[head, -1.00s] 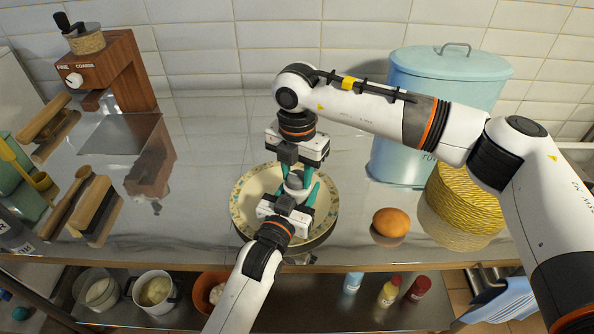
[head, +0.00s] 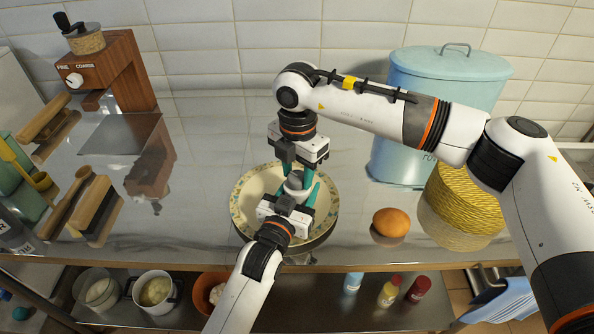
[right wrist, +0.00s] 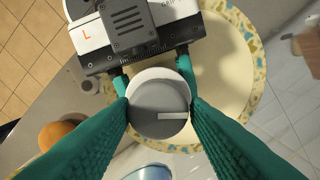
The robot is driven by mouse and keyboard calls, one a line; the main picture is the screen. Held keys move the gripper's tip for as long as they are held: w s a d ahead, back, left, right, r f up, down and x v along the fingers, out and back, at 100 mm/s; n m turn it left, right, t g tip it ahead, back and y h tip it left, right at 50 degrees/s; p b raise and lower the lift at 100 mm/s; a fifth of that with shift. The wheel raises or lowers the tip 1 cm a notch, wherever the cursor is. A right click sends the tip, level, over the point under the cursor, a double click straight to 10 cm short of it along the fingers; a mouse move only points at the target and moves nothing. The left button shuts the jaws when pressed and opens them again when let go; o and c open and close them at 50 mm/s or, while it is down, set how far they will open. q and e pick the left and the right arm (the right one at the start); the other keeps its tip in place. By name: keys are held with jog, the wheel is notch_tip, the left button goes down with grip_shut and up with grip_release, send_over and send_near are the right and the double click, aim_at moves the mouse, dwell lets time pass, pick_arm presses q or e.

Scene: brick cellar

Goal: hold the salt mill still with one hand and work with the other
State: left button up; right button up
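The salt mill (head: 296,187) is a small white and grey upright piece above the patterned plate, mostly hidden between my grippers in the head view. In the right wrist view its round grey top (right wrist: 158,112) with a pale bar shows end-on. My left gripper (right wrist: 153,78) comes from the front, its teal fingers on either side of the mill's body, shut on it. My right gripper (head: 297,172) points down from above. Its teal fingers flank the mill's top and appear to touch it on both sides.
The plate (head: 244,212) lies under the mill on the steel counter. A wooden grinder (head: 125,70) and brushes stand left. Jars sit on the shelf below.

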aim_at(298, 175)
pick_arm(q)
jog(key=shift+f, duration=0.1)
pick_arm(e)
jog(key=shift+o, duration=1.4)
jog(key=shift+s, duration=0.1)
notch_tip(298, 175, up, 12)
pick_arm(q)
jog(key=o, duration=1.2)
jog(key=v, duration=1.2)
